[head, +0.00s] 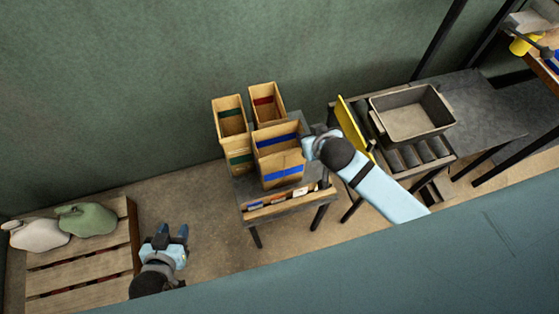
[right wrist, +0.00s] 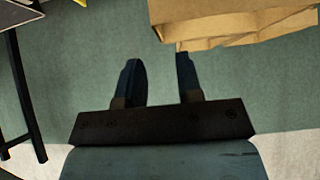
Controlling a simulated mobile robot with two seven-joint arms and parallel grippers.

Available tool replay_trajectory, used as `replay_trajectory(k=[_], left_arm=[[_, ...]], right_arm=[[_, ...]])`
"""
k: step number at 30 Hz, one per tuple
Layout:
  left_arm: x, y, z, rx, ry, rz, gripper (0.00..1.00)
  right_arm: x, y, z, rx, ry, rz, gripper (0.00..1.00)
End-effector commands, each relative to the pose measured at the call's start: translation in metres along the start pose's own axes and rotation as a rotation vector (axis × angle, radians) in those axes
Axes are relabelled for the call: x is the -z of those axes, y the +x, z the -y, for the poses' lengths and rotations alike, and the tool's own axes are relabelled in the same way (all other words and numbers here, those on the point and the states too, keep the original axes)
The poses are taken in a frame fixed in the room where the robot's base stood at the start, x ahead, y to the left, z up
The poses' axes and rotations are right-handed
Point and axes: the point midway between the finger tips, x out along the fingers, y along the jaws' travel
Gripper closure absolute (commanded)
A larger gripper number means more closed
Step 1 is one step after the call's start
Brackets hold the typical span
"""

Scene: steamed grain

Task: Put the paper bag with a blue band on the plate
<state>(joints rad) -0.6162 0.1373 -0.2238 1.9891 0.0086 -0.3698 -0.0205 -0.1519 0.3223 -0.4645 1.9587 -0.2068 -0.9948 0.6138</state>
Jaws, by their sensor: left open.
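Two open-topped paper bags with blue bands stand at the right front of a group of bags on a small dark table: one behind (head: 278,140) and one in front (head: 283,174). My right gripper (head: 308,146) is beside them on their right; its fingers are partly hidden in the head view. In the right wrist view my right gripper (right wrist: 157,75) is open with nothing between its fingers, and a paper bag (right wrist: 235,22) is at the upper right, close to one fingertip. My left gripper (head: 174,232) is open and empty, left of the table. I cannot make out a plate.
Bags with green bands (head: 230,113) and a red band (head: 265,99) stand beside the blue-banded ones. A grey bin (head: 411,112) and a yellow panel (head: 354,127) are on the right. Two sacks lie on a wooden pallet (head: 85,272) at left. Floor between pallet and table is clear.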

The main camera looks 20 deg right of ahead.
Motion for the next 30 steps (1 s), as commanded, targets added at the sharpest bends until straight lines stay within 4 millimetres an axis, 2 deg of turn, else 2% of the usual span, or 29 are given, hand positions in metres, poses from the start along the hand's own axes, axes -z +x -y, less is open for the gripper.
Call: replay_trajectory(k=[8,16,25,30], left_arm=[[0.003,-0.002,-0.001,-0.001,0.000,-0.001,0.57],[0.007,-0.006,-0.002,0.000,-0.001,-0.002,0.57],[0.007,-0.006,-0.001,0.002,-0.002,0.000,0.57],[0.006,-0.006,-0.001,0.002,-0.003,0.002,0.57]], right_arm=[[0.001,0.023,0.000,-0.001,0.000,0.000,0.67],[0.000,0.061,0.000,-0.002,-0.001,0.000,0.67],[-0.001,0.067,0.000,0.000,0.000,-0.001,0.67],[-0.001,0.067,0.000,0.000,0.000,0.000,1.00]])
